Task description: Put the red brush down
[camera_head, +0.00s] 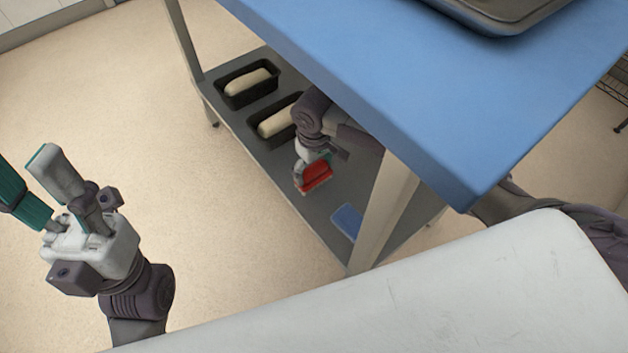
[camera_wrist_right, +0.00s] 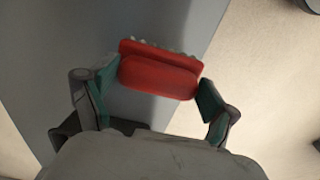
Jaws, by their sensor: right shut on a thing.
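The red brush (camera_head: 317,179) is in my right gripper (camera_head: 311,172), over the grey lower shelf (camera_head: 283,178) of the blue-topped table. In the right wrist view the brush (camera_wrist_right: 158,76) lies across between the two teal finger pads of the gripper (camera_wrist_right: 156,92), with pale bristles along its far edge. The gripper is shut on it. I cannot tell whether the brush touches the shelf. My left gripper (camera_head: 30,172) is open and empty, out over the floor at the left.
Two black loaf pans (camera_head: 222,97) with pale dough stand on the shelf to the left of my right arm. A flat blue item (camera_head: 347,221) lies nearer the table leg (camera_head: 384,212). The blue tabletop (camera_head: 400,100) overhangs the shelf. A dark tray (camera_head: 490,22) sits on top.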

